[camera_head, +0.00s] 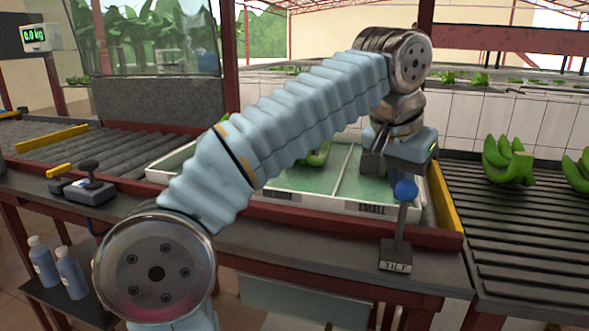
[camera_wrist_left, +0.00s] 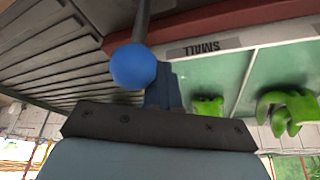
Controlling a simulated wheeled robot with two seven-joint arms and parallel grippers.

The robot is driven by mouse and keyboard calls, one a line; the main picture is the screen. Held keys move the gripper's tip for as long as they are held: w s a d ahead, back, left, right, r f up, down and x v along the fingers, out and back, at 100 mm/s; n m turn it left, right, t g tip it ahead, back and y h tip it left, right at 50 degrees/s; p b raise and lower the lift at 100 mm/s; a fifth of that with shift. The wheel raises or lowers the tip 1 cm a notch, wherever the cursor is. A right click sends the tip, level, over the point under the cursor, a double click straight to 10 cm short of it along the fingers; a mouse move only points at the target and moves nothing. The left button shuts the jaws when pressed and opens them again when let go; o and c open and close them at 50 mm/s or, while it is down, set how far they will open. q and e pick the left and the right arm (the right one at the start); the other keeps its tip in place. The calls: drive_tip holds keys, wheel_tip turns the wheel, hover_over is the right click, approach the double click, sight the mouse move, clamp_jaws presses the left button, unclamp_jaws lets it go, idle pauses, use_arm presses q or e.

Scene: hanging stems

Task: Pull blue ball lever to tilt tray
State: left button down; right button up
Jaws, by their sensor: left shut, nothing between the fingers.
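The blue ball (camera_head: 405,190) tops a short upright lever above a base marked TILT (camera_head: 396,262), at the front edge of the bench. My left gripper (camera_head: 374,166) is shut and empty, just behind and left of the ball in the head view. In the left wrist view the ball (camera_wrist_left: 134,66) appears just left of my shut fingers (camera_wrist_left: 166,86); whether they touch cannot be told. The green tray (camera_head: 340,207) has a pale rim and dividers, with a compartment labelled SMALL. It looks level. Green bananas (camera_wrist_left: 288,110) lie in it. My right gripper is not in view.
A roller conveyor (camera_head: 120,148) lies left and a slatted conveyor (camera_head: 510,225) with green banana bunches (camera_head: 508,160) lies right. A yellow bar (camera_head: 444,198) stands close right of the lever. Bottles (camera_head: 70,272) stand on a low shelf. My left arm covers part of the tray.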

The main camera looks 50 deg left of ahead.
sight(403, 182)
use_arm(q)
drive_tip(key=shift+s+d+b, duration=0.15)
drive_tip(key=shift+s+d, duration=0.55)
drive_tip(key=shift+s, duration=0.35)
drive_tip(key=shift+s+d+b, duration=0.15)
drive_tip(key=shift+s+d, duration=0.5)
drive_tip(key=shift+s, duration=0.35)
drive_tip(key=shift+w+a+r+p, duration=0.1)
drive_tip(key=shift+w+a+p, duration=0.25)
drive_tip(key=shift+w+p, duration=0.15)
wheel_tip(403, 182, up, 5)
drive_tip(key=p, duration=0.4)
drive_tip(key=shift+w+r, duration=0.1)
drive_tip(key=shift+r, duration=2.35)
